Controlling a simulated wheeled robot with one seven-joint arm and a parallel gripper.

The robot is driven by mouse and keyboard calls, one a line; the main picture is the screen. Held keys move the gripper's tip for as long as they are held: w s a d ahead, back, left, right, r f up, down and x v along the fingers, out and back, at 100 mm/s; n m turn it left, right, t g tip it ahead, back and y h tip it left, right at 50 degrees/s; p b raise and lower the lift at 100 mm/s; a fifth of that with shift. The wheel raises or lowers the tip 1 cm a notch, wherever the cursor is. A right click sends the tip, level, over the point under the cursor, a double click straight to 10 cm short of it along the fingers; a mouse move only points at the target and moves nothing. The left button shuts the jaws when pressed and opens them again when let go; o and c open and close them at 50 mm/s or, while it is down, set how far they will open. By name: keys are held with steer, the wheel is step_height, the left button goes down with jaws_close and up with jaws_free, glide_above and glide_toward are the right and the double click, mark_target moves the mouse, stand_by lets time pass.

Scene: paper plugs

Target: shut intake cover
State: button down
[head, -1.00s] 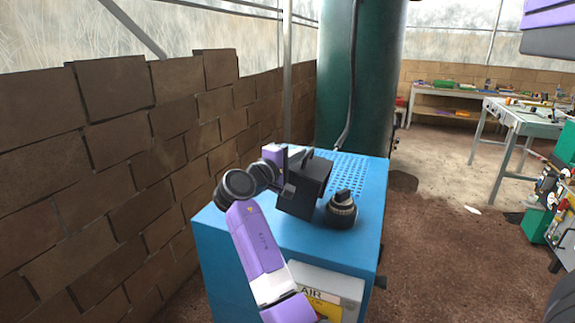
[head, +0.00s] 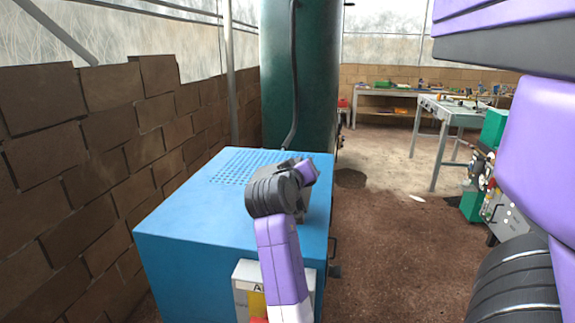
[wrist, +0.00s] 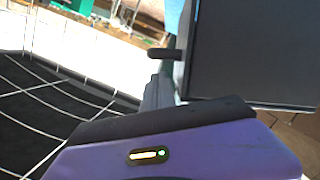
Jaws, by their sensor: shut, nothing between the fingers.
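The intake box (head: 268,178) stands on top of the blue cabinet (head: 185,215). In the head view only grey edges of it show, because my arm covers most of it and hides my fingers. In the wrist view a large dark flat panel (wrist: 255,50) fills the upper right; it looks like the intake cover, and a short dark tab (wrist: 163,53) sticks out at its left edge. My gripper (wrist: 160,90) is shut and empty, close to the left edge of that panel. I cannot tell whether it touches the panel.
A perforated grille (head: 240,166) lies at the back of the cabinet top. A green tank (head: 302,85) stands behind, and a brick wall (head: 75,150) runs along the left. The left part of the cabinet top is clear. Worktables (head: 448,112) stand far right.

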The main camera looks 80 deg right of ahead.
steer(key=s+f+m+t+b, duration=0.1)
steer(key=s+f+m+b, duration=0.3)
steer(key=f, duration=0.3)
steer(key=shift+s+d+t+y, duration=0.2)
steer(key=shift+s+t+y, duration=0.15)
steer(key=shift+s, duration=0.35)
steer(key=shift+f, duration=0.15)
step_height(320, 180, up, 5)
steer(key=p, duration=0.4)
steer(key=b+v, duration=0.1)
steer(key=v, duration=0.9)
steer(key=shift+w+f+b, duration=0.35)
steer(key=shift+w+b, duration=0.05)
steer(key=shift+w, duration=0.1)
